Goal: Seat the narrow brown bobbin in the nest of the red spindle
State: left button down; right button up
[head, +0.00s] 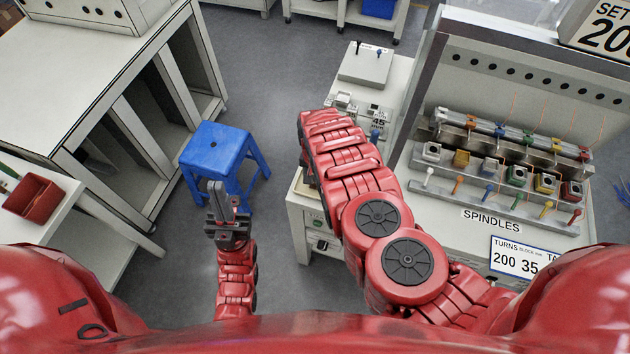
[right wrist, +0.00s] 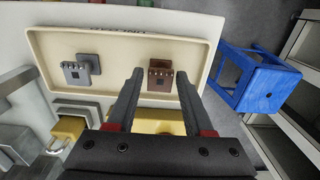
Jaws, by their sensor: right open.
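The brown bobbin (right wrist: 160,82) stands in a cream tray (right wrist: 120,43) in the right wrist view. My right gripper (right wrist: 160,76) is open and empty, with its fingertips to either side of the bobbin in the picture. I cannot tell how far above it they are.
A blue stool (head: 216,147) stands on the floor. Several coloured spindles and blocks line the metal rack (head: 440,178). A red bin (head: 34,196) is at far left.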

grip_shut()
jog(key=shift+w+r, duration=0.1)
jog(key=shift+r, duration=0.05)
